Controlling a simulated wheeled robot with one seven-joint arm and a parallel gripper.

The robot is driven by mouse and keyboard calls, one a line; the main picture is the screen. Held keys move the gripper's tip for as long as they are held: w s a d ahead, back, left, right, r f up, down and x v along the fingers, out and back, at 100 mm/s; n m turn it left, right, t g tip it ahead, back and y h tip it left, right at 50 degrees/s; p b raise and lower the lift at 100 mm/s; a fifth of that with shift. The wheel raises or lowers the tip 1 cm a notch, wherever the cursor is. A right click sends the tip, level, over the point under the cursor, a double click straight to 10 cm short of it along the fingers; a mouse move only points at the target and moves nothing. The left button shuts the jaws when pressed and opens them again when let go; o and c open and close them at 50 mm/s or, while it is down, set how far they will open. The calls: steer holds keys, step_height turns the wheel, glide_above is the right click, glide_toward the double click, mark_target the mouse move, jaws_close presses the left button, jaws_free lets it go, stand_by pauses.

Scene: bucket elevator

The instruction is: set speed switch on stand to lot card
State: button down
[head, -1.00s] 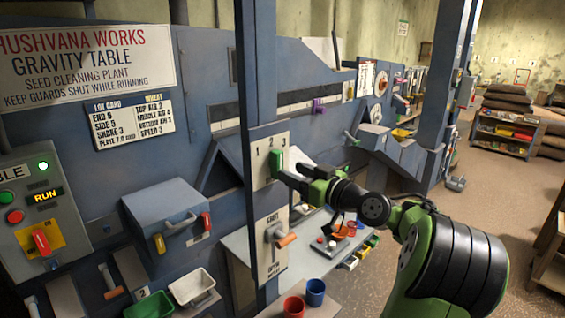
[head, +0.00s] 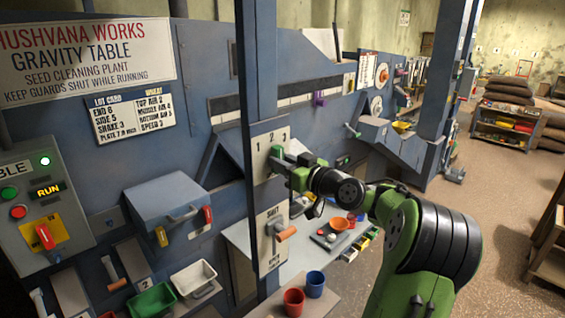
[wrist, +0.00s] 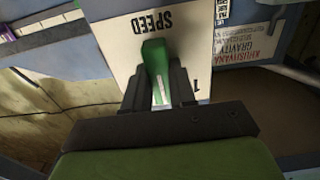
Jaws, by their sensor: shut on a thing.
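The speed switch is a green lever (head: 277,155) on a white plate (head: 259,139) marked 1, 2, 3, fixed to the blue post. In the wrist view the plate (wrist: 112,60) reads SPEED upside down, with a 1 at right, and the green lever (wrist: 154,58) stands between my fingers. My gripper (head: 284,162) is shut on the lever; it also shows in the wrist view (wrist: 160,92). The gripper hides part of the lever, so I cannot tell its exact number. The lot card (head: 130,113) on the wall at left shows a Speed 3 line.
Below the plate is another switch plate with an orange-handled lever (head: 287,234). A red cup (head: 293,302) and a blue cup (head: 315,284) stand on the shelf below. Open floor lies at right.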

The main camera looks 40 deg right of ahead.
steer(key=shift+m, duration=0.4)
steer(key=shift+r+m+p, duration=0.1)
steer(key=shift+m+p, duration=1)
steer(key=shift+m, duration=3)
steer(key=c, duration=0.9)
jaws_free()
steer(key=shift+w, duration=0.1)
